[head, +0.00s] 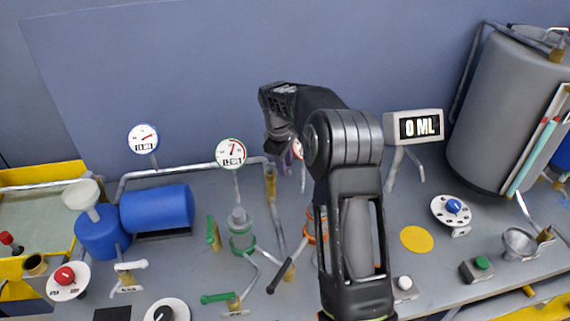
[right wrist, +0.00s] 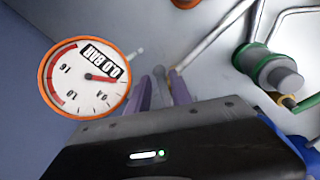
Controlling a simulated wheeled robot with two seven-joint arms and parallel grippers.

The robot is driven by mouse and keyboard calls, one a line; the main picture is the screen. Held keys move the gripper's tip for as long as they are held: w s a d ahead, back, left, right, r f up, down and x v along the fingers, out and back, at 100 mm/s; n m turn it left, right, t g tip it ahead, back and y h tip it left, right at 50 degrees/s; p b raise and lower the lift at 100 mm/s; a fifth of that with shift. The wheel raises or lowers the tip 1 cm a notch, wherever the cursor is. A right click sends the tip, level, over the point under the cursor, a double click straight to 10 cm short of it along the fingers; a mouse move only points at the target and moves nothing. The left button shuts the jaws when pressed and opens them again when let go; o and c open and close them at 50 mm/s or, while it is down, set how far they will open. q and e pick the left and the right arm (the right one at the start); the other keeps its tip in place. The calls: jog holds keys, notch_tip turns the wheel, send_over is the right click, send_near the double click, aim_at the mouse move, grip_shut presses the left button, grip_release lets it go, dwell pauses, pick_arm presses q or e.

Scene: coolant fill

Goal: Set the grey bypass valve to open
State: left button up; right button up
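My right gripper (head: 286,158) points down beside the orange-rimmed gauge, partly hidden by its own wrist. Its two purple fingers (right wrist: 163,92) stand close together in the right wrist view. Something grey shows between them, and I cannot tell whether it is held. A dark grey lever handle (head: 279,276) slants up from the table, below and apart from the gripper in the head view. A pale grey lever (head: 131,267) sits at the lower left above a label. I cannot tell which is the bypass valve, as labels are unreadable. My left gripper is not in view.
The orange-rimmed gauge (right wrist: 84,78) reads 0.0 BAR close to my right fingers. Two green levers (head: 212,231) (head: 218,298) and a green-ringed fitting (head: 241,232) stand left of my arm. A blue tank (head: 157,208) is farther left. A grey tank (head: 505,110) stands right.

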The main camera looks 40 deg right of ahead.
jog(key=shift+d+f, duration=0.1)
jog(key=shift+f, duration=0.6)
grip_shut()
